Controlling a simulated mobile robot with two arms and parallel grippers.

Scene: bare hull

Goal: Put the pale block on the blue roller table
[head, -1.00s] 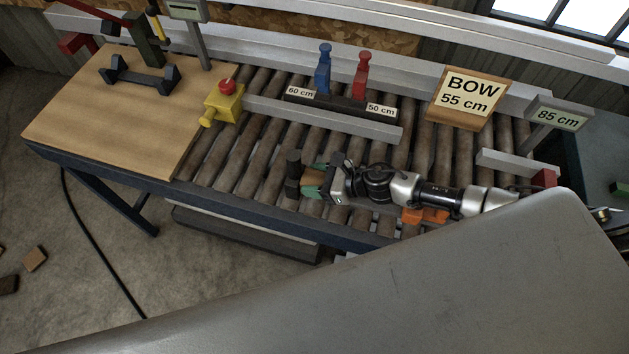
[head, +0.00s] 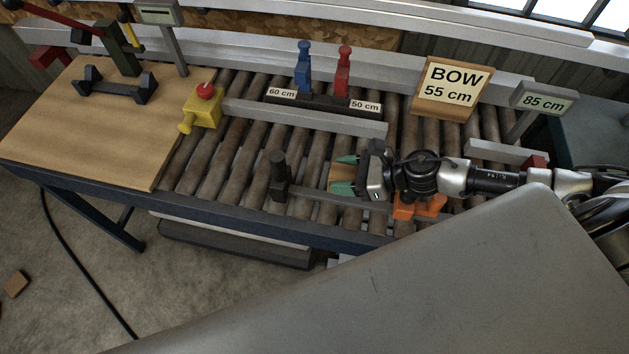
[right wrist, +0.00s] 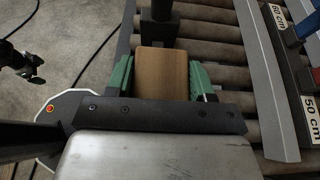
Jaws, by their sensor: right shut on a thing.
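The pale block (head: 341,177), a light brown wooden piece, sits between the green fingers of my right gripper (head: 344,175). In the right wrist view the block (right wrist: 162,74) fills the space between both fingers, and the gripper is shut on it. The gripper is over the front part of the blue roller table (head: 225,217), which has a dark blue frame and brown rollers. I cannot tell whether the block touches the rollers. A dark upright post (head: 278,174) stands just left of the fingertips.
A yellow block with a red knob (head: 203,108), blue (head: 303,68) and red (head: 343,72) pegs, and a BOW sign (head: 452,88) stand behind. A wooden board (head: 90,135) covers the left end. An orange piece (head: 420,207) lies below my arm. Rollers left of the post are clear.

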